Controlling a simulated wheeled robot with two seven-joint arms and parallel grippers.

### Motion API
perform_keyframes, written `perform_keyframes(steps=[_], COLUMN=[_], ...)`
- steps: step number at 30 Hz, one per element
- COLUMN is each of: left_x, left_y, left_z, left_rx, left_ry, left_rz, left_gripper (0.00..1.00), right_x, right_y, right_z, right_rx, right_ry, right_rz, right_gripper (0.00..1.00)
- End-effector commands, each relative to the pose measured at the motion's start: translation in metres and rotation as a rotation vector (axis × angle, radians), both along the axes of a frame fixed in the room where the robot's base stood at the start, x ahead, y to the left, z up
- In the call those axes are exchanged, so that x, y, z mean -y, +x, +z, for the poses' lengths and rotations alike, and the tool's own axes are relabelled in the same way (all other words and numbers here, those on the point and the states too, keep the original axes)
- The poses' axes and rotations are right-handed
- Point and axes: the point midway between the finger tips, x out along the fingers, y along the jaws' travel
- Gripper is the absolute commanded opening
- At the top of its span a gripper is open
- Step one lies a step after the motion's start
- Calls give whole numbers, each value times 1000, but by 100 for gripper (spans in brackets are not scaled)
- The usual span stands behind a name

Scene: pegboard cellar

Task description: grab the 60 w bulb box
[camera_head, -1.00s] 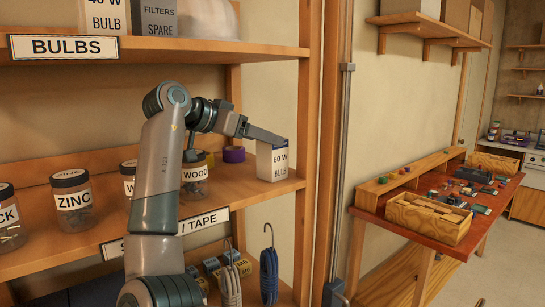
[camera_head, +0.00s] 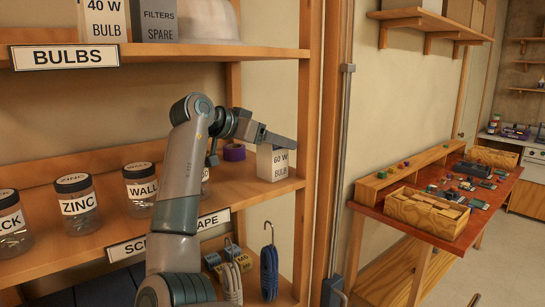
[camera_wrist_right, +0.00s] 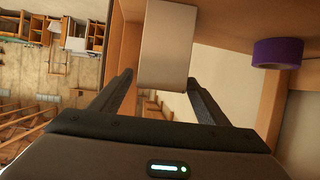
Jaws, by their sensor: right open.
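The 60 W bulb box (camera_head: 272,164) is a small white and grey carton standing upright near the right end of the middle shelf. My right gripper (camera_head: 286,144) reaches over from the left, with a finger across the box's top edge. In the right wrist view the gripper (camera_wrist_right: 158,80) is open, and the box (camera_wrist_right: 168,45) shows between its two fingertips with a gap at each side. I cannot tell whether a finger touches it. My left gripper is not in view.
A purple tape roll (camera_head: 234,152) lies behind and left of the box. Labelled jars, including the zinc jar (camera_head: 77,205), line the shelf to the left. A wooden post (camera_head: 317,150) stands right of the box. The 40 W bulb box (camera_head: 102,20) is on the shelf above.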

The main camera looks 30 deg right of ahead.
Motion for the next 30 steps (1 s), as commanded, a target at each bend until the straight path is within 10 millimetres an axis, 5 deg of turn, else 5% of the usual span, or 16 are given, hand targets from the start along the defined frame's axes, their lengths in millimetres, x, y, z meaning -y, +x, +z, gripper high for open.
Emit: perform_keyframes(steps=[9,15,30], left_x=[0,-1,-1], left_y=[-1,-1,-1], left_z=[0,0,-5], left_rx=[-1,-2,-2], left_ry=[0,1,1], left_rz=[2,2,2], left_gripper=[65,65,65], right_x=[0,-1,-1], right_y=[0,0,0], right_z=[0,0,6], right_rx=[0,0,1], right_ry=[0,0,-1], right_rz=[0,0,0], right_gripper=[69,24,24])
